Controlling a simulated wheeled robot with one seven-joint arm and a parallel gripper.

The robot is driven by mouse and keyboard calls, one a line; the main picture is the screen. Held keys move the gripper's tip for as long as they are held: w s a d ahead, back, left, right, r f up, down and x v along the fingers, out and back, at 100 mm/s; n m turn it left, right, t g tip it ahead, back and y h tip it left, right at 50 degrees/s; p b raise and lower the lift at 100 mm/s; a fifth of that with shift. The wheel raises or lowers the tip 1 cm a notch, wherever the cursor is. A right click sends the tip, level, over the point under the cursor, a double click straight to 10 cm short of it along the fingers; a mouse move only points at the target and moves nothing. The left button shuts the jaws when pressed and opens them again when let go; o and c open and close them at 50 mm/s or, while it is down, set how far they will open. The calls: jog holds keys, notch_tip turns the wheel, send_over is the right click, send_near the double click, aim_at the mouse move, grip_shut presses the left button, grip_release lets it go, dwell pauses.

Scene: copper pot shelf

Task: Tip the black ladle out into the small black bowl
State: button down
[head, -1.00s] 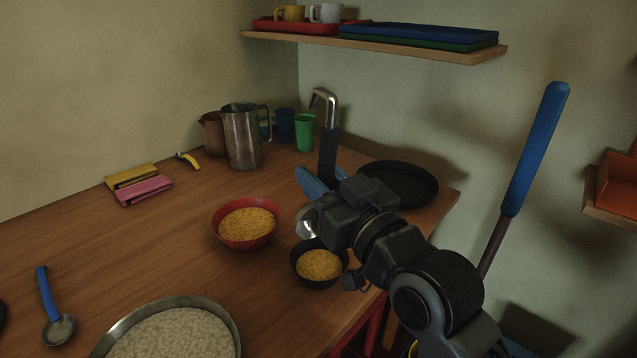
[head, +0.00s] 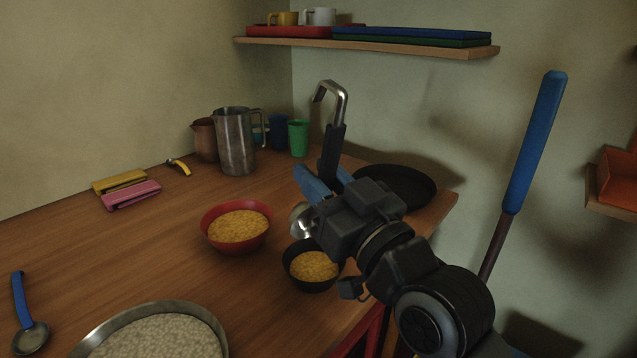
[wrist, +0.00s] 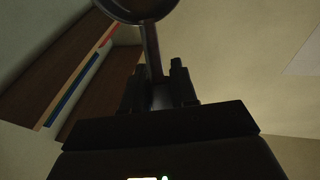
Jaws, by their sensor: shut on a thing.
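My gripper (head: 326,178) is shut on the black ladle's handle (head: 332,150), also seen in the wrist view (wrist: 160,92). The handle stands nearly upright with its metal hook end on top. The ladle's shiny cup (head: 303,220) hangs below, partly hidden by my gripper, above the back left of the small black bowl's rim. In the wrist view the cup (wrist: 140,18) is cut off by the top edge; I cannot tell what it holds. The small black bowl (head: 296,276) stands on the table with yellow grains (head: 314,266) in it.
A red bowl (head: 213,244) of similar grains stands just left. A black pan (head: 410,185) lies behind my gripper. A metal pitcher (head: 235,140) and a green cup (head: 298,138) stand farther back. A wide metal pan (head: 211,321) of pale grains and a blue-handled ladle (head: 20,305) are in front.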

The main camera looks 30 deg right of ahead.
aim_at(329, 186)
jog(key=shift+s+f+t+b, duration=0.25)
jog(key=shift+s+t+b, duration=0.35)
jog(key=shift+b, duration=1.3)
jog(key=shift+s+f+t+b, duration=0.25)
jog(key=shift+s+t+b, duration=0.35)
jog(key=shift+b, duration=1.25)
jog(key=shift+s+b, duration=0.3)
jog(key=shift+b, duration=0.2)
jog(key=shift+d, duration=0.1)
